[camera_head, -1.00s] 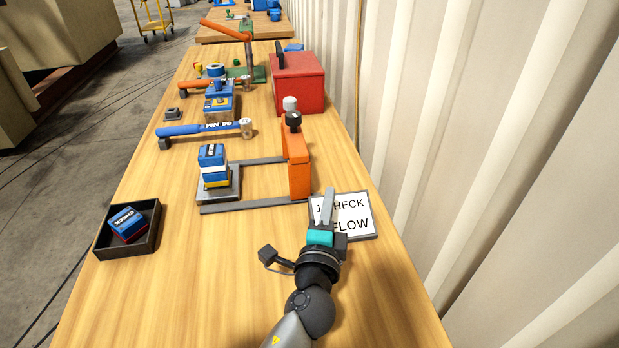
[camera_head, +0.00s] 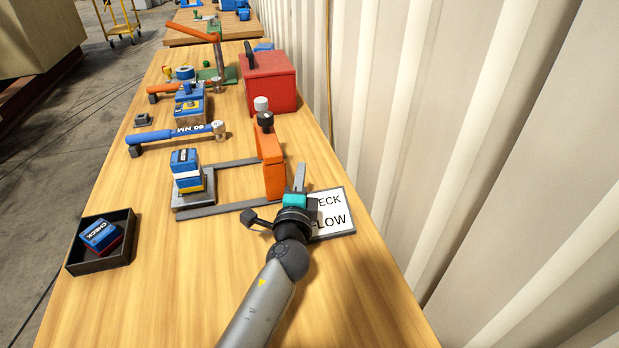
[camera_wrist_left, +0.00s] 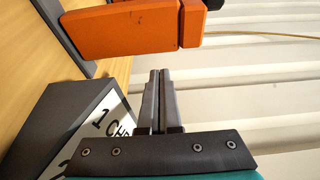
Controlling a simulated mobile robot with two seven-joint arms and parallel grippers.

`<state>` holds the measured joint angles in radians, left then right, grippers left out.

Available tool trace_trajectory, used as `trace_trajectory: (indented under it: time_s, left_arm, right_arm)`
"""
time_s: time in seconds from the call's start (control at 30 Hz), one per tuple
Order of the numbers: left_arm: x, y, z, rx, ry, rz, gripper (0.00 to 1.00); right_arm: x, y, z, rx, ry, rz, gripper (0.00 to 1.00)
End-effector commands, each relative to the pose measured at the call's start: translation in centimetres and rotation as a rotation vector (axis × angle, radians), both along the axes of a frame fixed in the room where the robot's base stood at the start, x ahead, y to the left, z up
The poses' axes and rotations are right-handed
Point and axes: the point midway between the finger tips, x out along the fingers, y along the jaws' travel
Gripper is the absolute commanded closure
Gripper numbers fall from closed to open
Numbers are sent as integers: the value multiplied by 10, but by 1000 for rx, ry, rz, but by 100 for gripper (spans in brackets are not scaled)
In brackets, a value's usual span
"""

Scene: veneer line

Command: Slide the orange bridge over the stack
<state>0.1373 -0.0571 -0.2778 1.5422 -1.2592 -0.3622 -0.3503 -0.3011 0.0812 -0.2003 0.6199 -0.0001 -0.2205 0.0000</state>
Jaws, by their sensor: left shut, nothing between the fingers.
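The orange bridge (camera_head: 270,163) stands upright across two grey rails (camera_head: 232,210), at their right end. The stack (camera_head: 186,170) of blue, white and yellow blocks sits on a grey plate (camera_head: 194,199) at the left end of the rails, apart from the bridge. My left gripper (camera_head: 299,178) is shut and empty, just in front and to the right of the bridge, over the sign's edge. In the left wrist view the closed fingers (camera_wrist_left: 158,100) point toward the orange bridge (camera_wrist_left: 130,32) and look apart from it. My right gripper is not in view.
A white sign (camera_head: 331,213) lies beside my left gripper. A black tray (camera_head: 97,262) with a blue block is at the left edge. A blue torque wrench (camera_head: 175,134) and a red box (camera_head: 268,83) lie farther back. The front of the table is clear.

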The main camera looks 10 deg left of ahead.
Motion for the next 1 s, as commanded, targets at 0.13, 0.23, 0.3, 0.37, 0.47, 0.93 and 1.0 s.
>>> trace_trajectory:
  time_s: [0.13, 0.23, 0.3, 0.37, 0.47, 0.93, 1.0]
  left_arm:
    - [-6, 13, 2, -1, -2, -1, 100]
    - [-7, 16, 2, -2, -2, -1, 100]
    - [-8, 17, 2, -3, -2, -1, 100]
    - [-8, 17, 2, -3, -2, -1, 100]
    - [-8, 17, 1, -2, -2, -1, 100]
    - [-24, 58, 2, 4, -1, 3, 100]
    - [-30, 71, 2, 4, -1, 4, 100]
  right_arm:
    - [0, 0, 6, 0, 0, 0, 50]
    - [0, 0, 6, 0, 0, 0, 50]
    - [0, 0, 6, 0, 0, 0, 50]
    - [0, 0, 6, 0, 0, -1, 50]
    - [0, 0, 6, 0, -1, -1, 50]
    - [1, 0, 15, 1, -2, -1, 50]
    - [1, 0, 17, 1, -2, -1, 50]
